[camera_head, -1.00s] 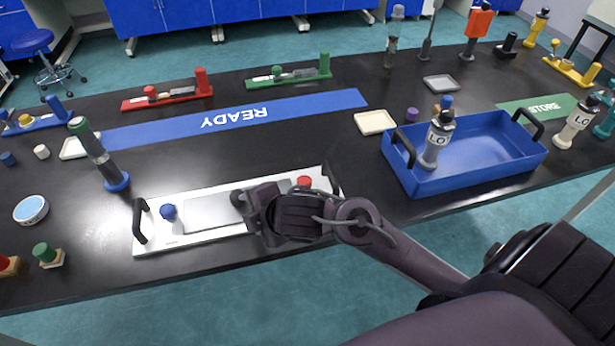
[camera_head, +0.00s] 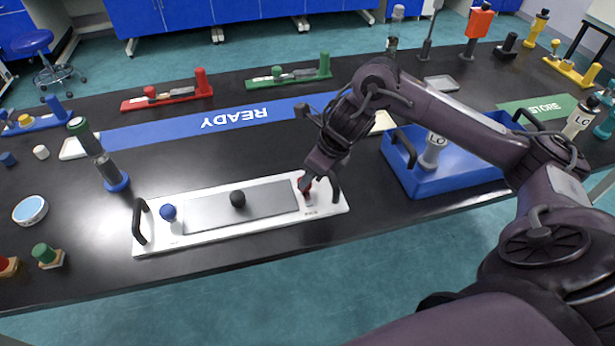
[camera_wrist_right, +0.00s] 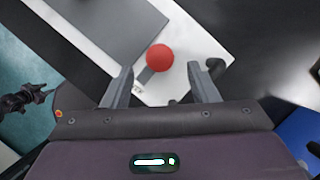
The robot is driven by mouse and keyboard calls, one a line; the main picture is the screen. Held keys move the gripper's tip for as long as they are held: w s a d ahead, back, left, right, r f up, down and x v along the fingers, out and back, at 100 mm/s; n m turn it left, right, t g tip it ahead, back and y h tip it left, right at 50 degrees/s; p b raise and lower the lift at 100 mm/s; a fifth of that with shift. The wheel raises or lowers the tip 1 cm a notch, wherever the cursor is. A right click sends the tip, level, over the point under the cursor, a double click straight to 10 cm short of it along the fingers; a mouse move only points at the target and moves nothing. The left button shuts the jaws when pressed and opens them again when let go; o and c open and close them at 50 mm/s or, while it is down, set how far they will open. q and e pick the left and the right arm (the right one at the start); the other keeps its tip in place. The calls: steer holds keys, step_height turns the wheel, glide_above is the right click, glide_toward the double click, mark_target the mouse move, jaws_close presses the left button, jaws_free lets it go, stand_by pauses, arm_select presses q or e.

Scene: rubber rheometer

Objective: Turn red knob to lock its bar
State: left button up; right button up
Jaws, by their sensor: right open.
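The red knob (camera_head: 306,188) stands near the right end of a white board (camera_head: 163,240), partly hidden by my right gripper (camera_head: 308,181) in the head view. In the right wrist view the round red knob (camera_wrist_right: 160,58) shows ahead of and between the two open fingers of my right gripper (camera_wrist_right: 160,74). No clear contact shows. A short grey bar (camera_wrist_right: 145,76) lies beside the knob. The board also carries a grey plate (camera_head: 270,200) with a black knob (camera_head: 237,199), and a blue knob (camera_head: 168,212) at its left end. A dark part (camera_wrist_right: 22,100), possibly my left gripper, shows at the wrist view's left.
Black handles (camera_head: 140,222) rise at the board's ends. A blue tray (camera_head: 425,185) holding a bottle stands to the right, partly behind my arm. A green-topped cylinder (camera_head: 97,160) stands behind the board's left end.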

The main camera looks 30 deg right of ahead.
steer(key=shift+x, duration=1.85)
steer(key=c, duration=1)
